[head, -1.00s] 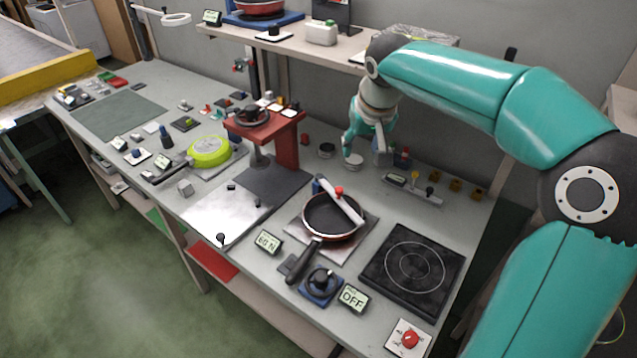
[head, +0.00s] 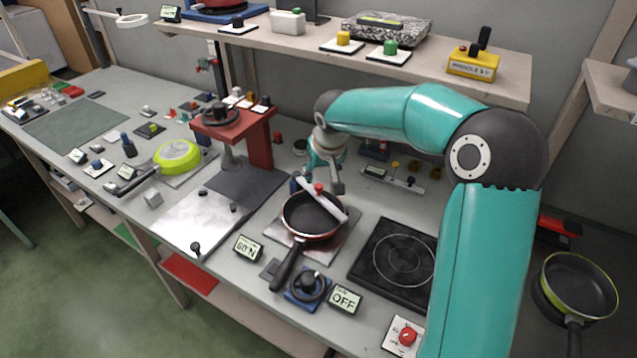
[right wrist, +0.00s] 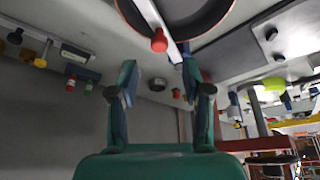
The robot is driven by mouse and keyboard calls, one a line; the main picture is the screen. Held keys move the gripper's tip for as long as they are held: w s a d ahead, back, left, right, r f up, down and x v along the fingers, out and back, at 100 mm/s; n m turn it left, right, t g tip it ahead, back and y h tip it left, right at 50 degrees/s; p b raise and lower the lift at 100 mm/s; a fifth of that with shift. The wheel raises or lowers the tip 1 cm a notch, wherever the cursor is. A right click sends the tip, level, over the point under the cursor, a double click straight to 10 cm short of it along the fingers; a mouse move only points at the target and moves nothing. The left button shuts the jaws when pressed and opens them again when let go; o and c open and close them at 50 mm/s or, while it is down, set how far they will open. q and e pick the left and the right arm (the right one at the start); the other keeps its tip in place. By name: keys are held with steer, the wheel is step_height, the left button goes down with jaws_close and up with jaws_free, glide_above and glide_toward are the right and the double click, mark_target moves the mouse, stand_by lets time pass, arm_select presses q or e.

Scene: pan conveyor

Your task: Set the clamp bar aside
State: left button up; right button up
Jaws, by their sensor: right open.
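The clamp bar (head: 331,206) is a pale bar with a red knob, lying across the top of a dark frying pan (head: 302,226). The pan sits on a metal plate on the bench. My right gripper (head: 317,183) is open and empty at the far end of the bar. In the right wrist view the right gripper (right wrist: 158,72) has its fingers spread. The bar (right wrist: 152,14) runs down close to the right-hand finger there, and I cannot tell whether they touch. My left gripper is out of view.
A black hotplate (head: 397,256) lies right of the pan. A blue dial unit (head: 308,288) stands in front, near the pan's handle. A red press stand (head: 259,143) is behind left. A shelf (head: 300,50) runs above the back.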

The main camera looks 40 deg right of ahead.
mark_target(319, 186)
steer(key=x, duration=0.6)
